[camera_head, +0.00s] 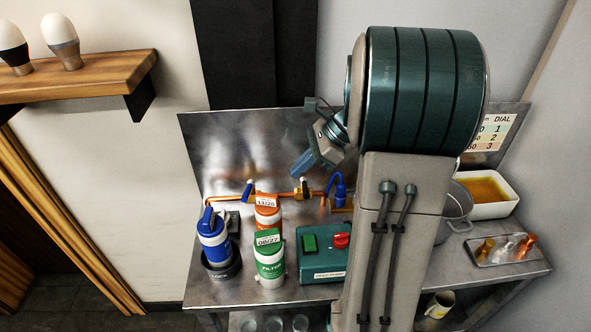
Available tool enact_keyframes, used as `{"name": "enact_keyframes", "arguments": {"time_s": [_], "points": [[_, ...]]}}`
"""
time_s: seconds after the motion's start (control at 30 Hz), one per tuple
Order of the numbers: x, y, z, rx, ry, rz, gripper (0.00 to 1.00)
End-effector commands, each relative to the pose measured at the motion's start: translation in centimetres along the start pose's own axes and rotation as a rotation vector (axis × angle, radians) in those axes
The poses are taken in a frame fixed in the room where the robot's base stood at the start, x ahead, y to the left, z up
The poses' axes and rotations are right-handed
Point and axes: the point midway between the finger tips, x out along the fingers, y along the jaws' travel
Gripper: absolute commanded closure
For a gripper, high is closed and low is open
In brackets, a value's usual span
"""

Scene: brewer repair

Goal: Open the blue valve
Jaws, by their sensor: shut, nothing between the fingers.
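A small blue lever (247,190) stands on the left part of a copper pipe (277,196) along the metal back panel. A blue fitting (340,190) with a blue hose is at the pipe's right side, beside a brass part (304,190). I cannot tell for sure which of these is the blue valve, or how far its handle is turned. My gripper (299,170) points down and left above the pipe, between the two blue parts. It is shut and empty, and looks apart from both of them.
A blue-and-white canister (213,240), an orange one (267,214) and a green filter canister (269,262) stand in front of the pipe. A green switch box (322,270) is beside them. A pot (455,212) and a white tray (505,208) are on the right.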

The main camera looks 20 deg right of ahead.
Motion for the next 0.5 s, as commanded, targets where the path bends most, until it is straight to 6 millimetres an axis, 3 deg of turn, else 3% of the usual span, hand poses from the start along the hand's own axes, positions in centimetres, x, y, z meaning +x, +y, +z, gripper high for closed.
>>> {"name": "enact_keyframes", "arguments": {"time_s": [0.27,0.5], "points": [[0.02,-0.03,-0.02,-0.028,0.005,0.0,1.0],[0.32,-0.03,0.34,-0.338,0.05,0.018,1.0]]}}
